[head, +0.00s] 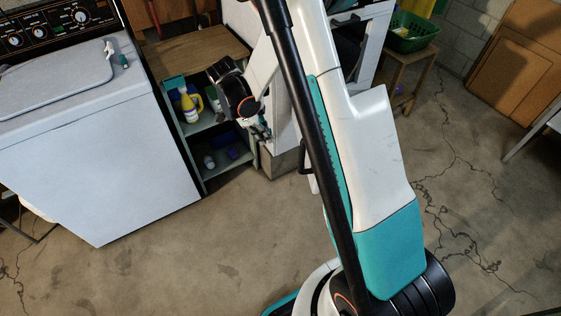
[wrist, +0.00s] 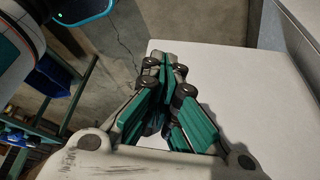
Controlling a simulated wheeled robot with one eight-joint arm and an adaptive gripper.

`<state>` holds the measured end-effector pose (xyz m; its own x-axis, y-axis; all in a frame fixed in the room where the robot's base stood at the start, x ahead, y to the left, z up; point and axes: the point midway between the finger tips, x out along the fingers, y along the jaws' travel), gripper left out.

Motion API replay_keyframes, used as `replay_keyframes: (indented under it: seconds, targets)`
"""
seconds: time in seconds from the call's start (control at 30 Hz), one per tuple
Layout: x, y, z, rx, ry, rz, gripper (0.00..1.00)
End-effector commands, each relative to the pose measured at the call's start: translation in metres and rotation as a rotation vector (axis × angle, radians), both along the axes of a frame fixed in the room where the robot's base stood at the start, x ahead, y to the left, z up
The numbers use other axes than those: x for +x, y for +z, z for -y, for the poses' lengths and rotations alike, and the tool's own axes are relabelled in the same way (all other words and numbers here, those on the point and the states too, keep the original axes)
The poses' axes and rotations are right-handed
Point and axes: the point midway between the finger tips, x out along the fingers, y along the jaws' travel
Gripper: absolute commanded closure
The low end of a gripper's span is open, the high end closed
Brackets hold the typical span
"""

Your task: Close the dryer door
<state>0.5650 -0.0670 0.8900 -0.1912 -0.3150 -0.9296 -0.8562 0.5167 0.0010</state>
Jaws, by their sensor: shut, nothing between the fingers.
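The dryer (head: 376,42) is a white appliance behind my arm in the head view, with a dark opening partly showing. My arm hides much of it. A white panel (head: 284,122), which looks like its open door, stands out to the left of the opening. My gripper (head: 262,128) is small and partly hidden in front of this panel. In the wrist view my gripper (wrist: 165,72) has its fingers together with nothing held. A broad white surface (wrist: 235,100), likely the door, lies behind the fingers; I cannot tell whether they touch it.
A white washer (head: 90,150) stands at the left. A low shelf (head: 205,165) with a yellow bottle (head: 188,106) is between it and the panel. A green basket (head: 408,32) sits on a wooden stool (head: 410,62) at the back right. The cracked floor (head: 470,170) to the right is largely clear.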

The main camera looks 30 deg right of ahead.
Motion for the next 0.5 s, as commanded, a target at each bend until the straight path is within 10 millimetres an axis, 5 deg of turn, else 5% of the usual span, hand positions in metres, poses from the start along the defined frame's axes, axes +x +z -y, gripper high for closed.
replay_keyframes:
  seconds: [0.5]
  targets:
    - [-0.015,-0.077,0.026,-0.001,-0.005,0.002,1.0]
